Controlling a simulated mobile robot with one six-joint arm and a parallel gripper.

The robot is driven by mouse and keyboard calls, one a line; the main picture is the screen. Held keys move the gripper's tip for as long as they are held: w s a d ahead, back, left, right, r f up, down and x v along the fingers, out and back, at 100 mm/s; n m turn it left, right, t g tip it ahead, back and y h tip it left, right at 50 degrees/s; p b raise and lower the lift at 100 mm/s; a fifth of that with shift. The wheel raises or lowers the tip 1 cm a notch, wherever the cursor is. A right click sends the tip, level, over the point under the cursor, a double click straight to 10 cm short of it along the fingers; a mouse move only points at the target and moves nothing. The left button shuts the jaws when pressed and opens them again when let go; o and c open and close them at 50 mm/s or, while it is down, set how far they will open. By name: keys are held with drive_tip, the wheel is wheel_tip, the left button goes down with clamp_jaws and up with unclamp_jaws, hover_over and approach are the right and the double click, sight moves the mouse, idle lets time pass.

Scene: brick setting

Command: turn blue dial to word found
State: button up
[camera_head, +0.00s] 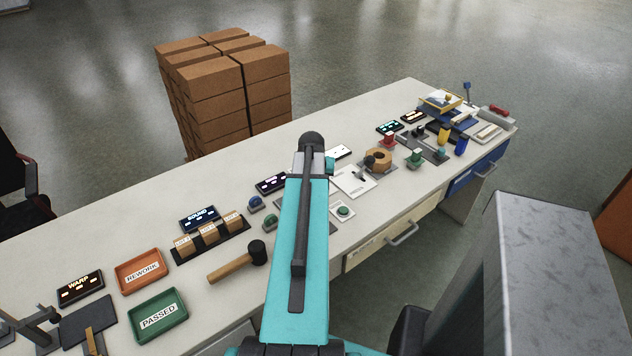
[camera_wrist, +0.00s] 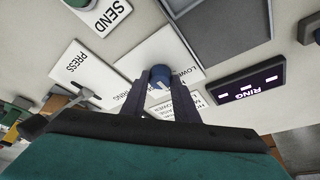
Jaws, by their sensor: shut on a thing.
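The blue dial (camera_wrist: 160,73) shows in the wrist view, standing on a white plate (camera_wrist: 150,46) with printed words. One word by its upper right starts with "LOW"; other words below are partly covered by my fingers, and I cannot read "found". A pale mark shows on the dial's near side, but I cannot tell which word it faces. My gripper (camera_wrist: 160,84) has one finger on each side of the dial and is shut on it. In the head view my teal arm covers the dial and the gripper.
In the head view, a wooden mallet (camera_head: 238,261), a green tray (camera_head: 160,316) and a red tray (camera_head: 141,271) stand left of my arm.

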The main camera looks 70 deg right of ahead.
drive_tip(key=shift+s, duration=0.1)
drive_tip(key=o, duration=1.1)
drive_tip(key=shift+c, duration=0.2)
drive_tip(key=shift+r, duration=0.1)
drive_tip(key=b+v, duration=0.2)
drive_tip(key=v, duration=1.1)
drive_tip(key=shift+a+r, duration=0.15)
drive_tip(key=shift+r, duration=0.15)
